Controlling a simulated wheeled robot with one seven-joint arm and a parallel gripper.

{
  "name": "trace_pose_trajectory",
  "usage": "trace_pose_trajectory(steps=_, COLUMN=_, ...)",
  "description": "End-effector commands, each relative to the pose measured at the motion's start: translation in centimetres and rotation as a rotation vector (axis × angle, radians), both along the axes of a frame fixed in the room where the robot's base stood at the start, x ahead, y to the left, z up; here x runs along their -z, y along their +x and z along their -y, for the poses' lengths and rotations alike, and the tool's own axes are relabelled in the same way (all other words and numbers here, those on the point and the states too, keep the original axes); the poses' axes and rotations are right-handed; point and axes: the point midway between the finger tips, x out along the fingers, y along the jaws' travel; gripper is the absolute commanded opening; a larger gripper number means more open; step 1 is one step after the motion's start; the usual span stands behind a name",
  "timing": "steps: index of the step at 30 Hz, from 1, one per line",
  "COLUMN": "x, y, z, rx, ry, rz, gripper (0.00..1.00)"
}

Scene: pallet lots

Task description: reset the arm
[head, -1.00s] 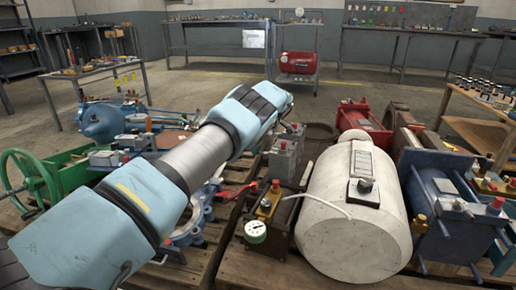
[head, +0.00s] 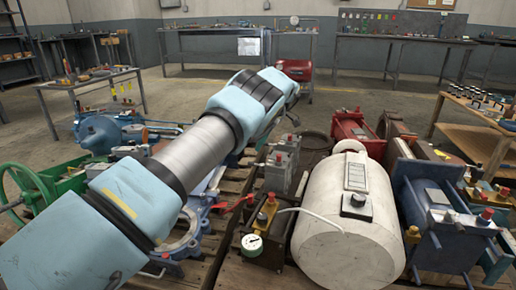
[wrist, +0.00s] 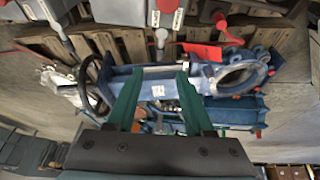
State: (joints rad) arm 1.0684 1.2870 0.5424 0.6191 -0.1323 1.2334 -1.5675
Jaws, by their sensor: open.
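My arm (head: 200,150) reaches from the lower left up and away over the pallets in the head view. My gripper's fingers are hidden there behind the arm's far end. In the wrist view my gripper (wrist: 156,95) shows two green fingers spread apart with nothing held between them. Beyond the fingers lies a blue machine part with a round flange (wrist: 240,72); it seems to lie below, apart from the fingers.
A blue motor-like unit (head: 440,215) is farther right. A green handwheel (head: 20,195) is at left. Open floor lies beyond the pallets, before a red tank (head: 294,69) and benches.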

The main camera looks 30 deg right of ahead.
Motion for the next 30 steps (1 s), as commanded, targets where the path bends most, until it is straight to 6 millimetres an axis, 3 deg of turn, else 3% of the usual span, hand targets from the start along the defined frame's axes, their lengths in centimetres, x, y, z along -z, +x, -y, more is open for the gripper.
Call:
trace_pose_trajectory(steps=5, x=-1.1, y=-0.4, z=0.2, rx=0.000, ry=0.000, rz=0.000, gripper=0.52)
trace_pose_trajectory(steps=22, x=-1.3, y=-0.1, z=-0.2, rx=-0.002, ry=-0.001, rz=-0.002, gripper=0.52)
trace_pose_trajectory(steps=26, x=-2.4, y=2.2, z=-3.5, rx=-0.008, ry=-0.003, rz=-0.029, gripper=0.52)
trace_pose_trajectory(steps=29, x=-3.9, y=4.8, z=-8.9, rx=-0.002, ry=-0.011, rz=-0.073, gripper=0.52)
trace_pose_trajectory(steps=30, x=-4.5, y=5.7, z=-11.6, rx=0.006, ry=-0.016, rz=-0.095, gripper=0.52)
